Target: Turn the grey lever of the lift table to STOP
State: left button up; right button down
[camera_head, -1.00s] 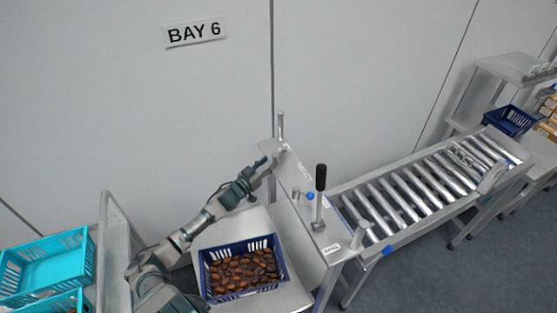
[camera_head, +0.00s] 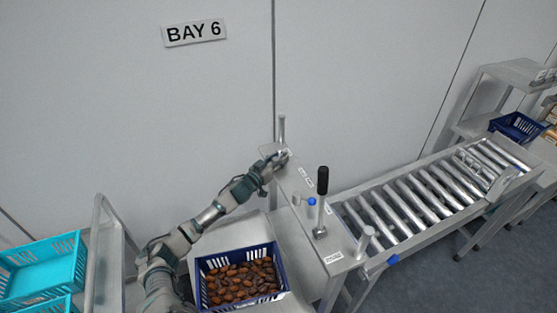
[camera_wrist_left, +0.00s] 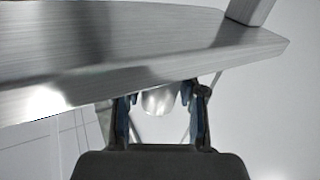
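The lift table's narrow metal top (camera_head: 335,240) runs between the date crate and the roller conveyor. My left gripper (camera_head: 280,158) is at its far end, by an upright grey post (camera_head: 282,128). In the left wrist view the gripper's fingers (camera_wrist_left: 158,97) are apart below a metal plate edge (camera_wrist_left: 150,82). A rounded grey metal piece (camera_wrist_left: 158,103) shows between them; I cannot tell whether it is the grey lever or whether they touch it. A black-handled lever (camera_head: 322,182) stands upright on the top. The small labels are unreadable. My right gripper is not in view.
A dark blue crate of dates (camera_head: 240,296) sits below my left arm. Turquoise crates (camera_head: 40,262) stand at left. A blue knob (camera_head: 311,201) and a grey post (camera_head: 365,240) are on the metal top. The roller conveyor (camera_head: 420,195) extends right. A wall is behind.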

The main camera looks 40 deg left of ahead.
pick_arm(q)
grip_shut()
